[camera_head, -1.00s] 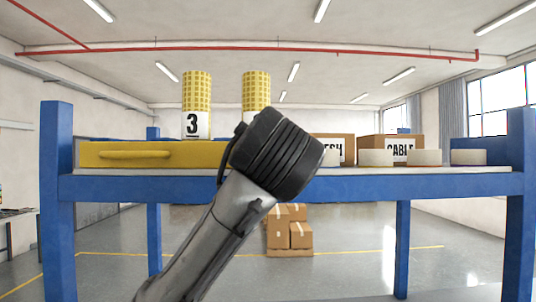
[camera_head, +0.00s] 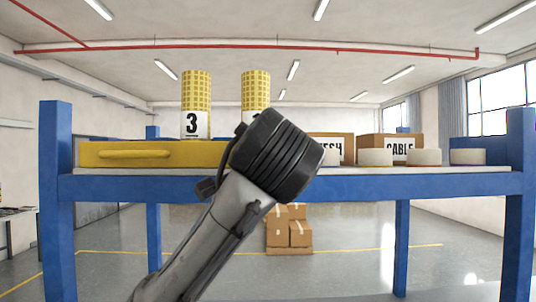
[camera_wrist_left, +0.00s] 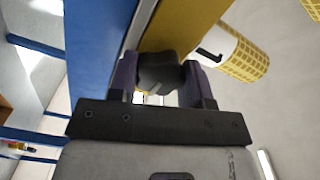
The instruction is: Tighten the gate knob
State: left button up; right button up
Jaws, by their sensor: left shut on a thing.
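The gate knob (camera_wrist_left: 158,76) is a dark, lobed knob close to the yellow gate in the left wrist view. My left gripper (camera_wrist_left: 160,80) has one finger on each side of it and is shut on it. In the head view my left arm reaches up from the lower left. Its thick black wrist hides the knob and the fingers there. The yellow gate (camera_head: 150,154) with a bar handle stands on the blue bench (camera_head: 340,188). It also shows in the left wrist view (camera_wrist_left: 195,22). My right gripper is not in view.
Two yellow mesh rolls (camera_head: 197,90) stand behind the gate, one labelled 3. Cardboard boxes (camera_head: 372,145) and several white discs (camera_head: 426,158) sit on the right of the bench. More boxes (camera_head: 290,235) stand on the floor beyond.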

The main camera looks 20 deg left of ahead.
pick_arm(q)
jog(key=o, duration=0.9)
jog(key=shift+b+v, duration=3.6)
jog(key=shift+v, duration=3.3)
